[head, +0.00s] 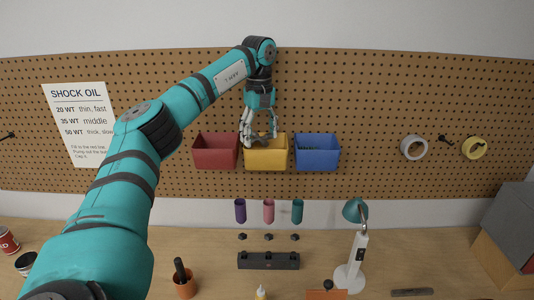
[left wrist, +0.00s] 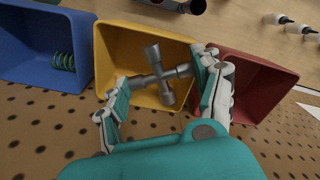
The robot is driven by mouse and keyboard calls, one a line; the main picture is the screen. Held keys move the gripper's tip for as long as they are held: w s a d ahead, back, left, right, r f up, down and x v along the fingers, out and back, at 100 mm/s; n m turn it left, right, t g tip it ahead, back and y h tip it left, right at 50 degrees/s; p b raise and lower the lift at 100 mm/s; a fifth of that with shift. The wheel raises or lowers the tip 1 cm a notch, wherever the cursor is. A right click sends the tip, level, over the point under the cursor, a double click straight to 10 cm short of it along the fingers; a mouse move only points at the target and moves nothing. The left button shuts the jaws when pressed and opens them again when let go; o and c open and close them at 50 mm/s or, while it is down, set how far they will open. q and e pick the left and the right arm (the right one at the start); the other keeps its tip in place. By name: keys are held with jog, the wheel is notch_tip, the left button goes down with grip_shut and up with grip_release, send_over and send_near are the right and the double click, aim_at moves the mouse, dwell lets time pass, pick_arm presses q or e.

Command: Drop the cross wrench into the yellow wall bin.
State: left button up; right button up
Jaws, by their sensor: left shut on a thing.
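The yellow wall bin (head: 266,158) hangs on the pegboard between a red and a blue bin. My left gripper (head: 260,138) reaches down at the bin's mouth. In the left wrist view the grey metal cross wrench (left wrist: 155,68) is held between the fingers of my left gripper (left wrist: 160,88), one arm of it against the right-hand finger. Behind it the open yellow bin (left wrist: 116,48) shows, with the wrench over its mouth. How deep the wrench sits relative to the rim is hard to tell. My right gripper is in neither view.
The red bin (head: 215,157) and the blue bin (head: 317,158) sit close on either side; the blue one holds a green coil (left wrist: 64,61).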

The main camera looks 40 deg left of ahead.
pick_arm(q)
jog(key=o, duration=1.2)
jog(key=shift+o, duration=0.2)
jog(key=shift+r, duration=0.15)
notch_tip(320, 180, up, 12)
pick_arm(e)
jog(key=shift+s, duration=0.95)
